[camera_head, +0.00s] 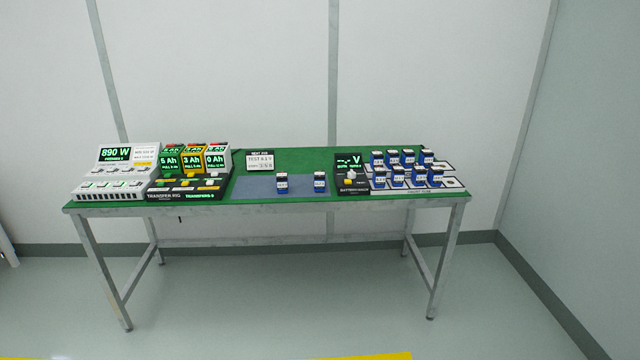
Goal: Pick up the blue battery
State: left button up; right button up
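Small blue batteries with white labels and dark tops stand upright on a table. Several more blue batteries (397,175) stand in two rows on white pads at the right. The frame does not show which one the task means. Neither of my grippers shows in the head view.
The green-topped table (300,157) stands some way off, with clear floor before it. On it are a white 890 W unit (128,157), a black transfer rig (188,190), a small sign (260,161) and a black tester (348,165) right of the mat.

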aim_at(319, 176)
jog(key=i+l, duration=0.7)
jog(key=i+u, duration=0.05)
jog(key=i, duration=0.05)
